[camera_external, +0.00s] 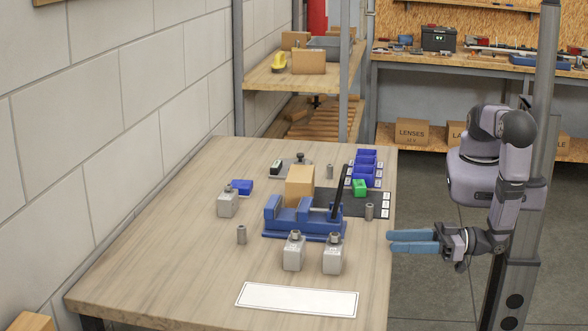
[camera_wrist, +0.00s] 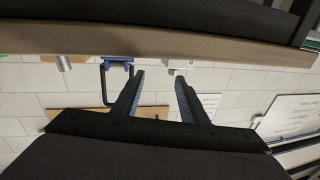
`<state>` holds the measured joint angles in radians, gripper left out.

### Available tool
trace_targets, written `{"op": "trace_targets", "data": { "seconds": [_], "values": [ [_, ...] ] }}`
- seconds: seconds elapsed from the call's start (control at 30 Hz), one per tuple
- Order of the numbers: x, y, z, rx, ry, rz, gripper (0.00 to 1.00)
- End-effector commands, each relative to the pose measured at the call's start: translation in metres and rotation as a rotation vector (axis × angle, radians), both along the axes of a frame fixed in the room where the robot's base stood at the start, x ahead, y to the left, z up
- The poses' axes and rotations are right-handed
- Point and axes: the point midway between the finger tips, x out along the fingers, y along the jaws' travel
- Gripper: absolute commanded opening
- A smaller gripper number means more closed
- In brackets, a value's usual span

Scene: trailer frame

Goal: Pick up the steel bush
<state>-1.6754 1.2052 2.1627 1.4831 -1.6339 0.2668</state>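Three small grey metal cylinders that look like steel bushes stand upright on the wooden table: one bush at the front left (camera_external: 242,234), one by the right edge (camera_external: 369,212) and one farther back (camera_external: 330,171). I cannot tell which one the task means. My gripper (camera_external: 412,241) has blue fingers, points left, and is just off the table's right edge, apart from all of them. In the wrist view my gripper (camera_wrist: 159,92) shows its two fingers spread with nothing between them. A grey cylinder (camera_wrist: 63,62) shows at upper left there, beyond the table edge.
A blue vise (camera_external: 305,230) stands mid-table, with a cardboard-coloured block (camera_external: 300,186) behind it. Grey blocks with knobs (camera_external: 293,252) (camera_external: 332,255) stand in front. Blue bins (camera_external: 365,165) are at the back right. A white plate (camera_external: 297,299) lies at the front. The left front is clear.

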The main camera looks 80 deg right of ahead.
Motion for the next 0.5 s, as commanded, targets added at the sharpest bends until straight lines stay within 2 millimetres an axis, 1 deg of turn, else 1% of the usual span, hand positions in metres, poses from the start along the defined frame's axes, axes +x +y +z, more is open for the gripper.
{"op": "trace_targets", "data": {
  "seconds": [0.03, 0.07, 0.1, 0.2, 0.23, 0.3, 0.4, 0.5],
  "values": [
    [0.004, -0.025, 0.015, -0.025, 0.003, -0.057, 0.39],
    [0.007, -0.039, 0.015, -0.037, 0.005, -0.091, 0.39],
    [0.010, -0.058, 0.014, -0.055, 0.012, -0.135, 0.39],
    [0.014, -0.099, 0.011, -0.099, 0.025, -0.227, 0.39],
    [0.015, -0.109, 0.011, -0.109, 0.029, -0.252, 0.39],
    [0.016, -0.129, 0.010, -0.127, 0.033, -0.295, 0.39],
    [0.016, -0.148, 0.010, -0.143, 0.035, -0.337, 0.39],
    [0.016, -0.157, 0.008, -0.149, 0.037, -0.357, 0.39]
  ]
}}
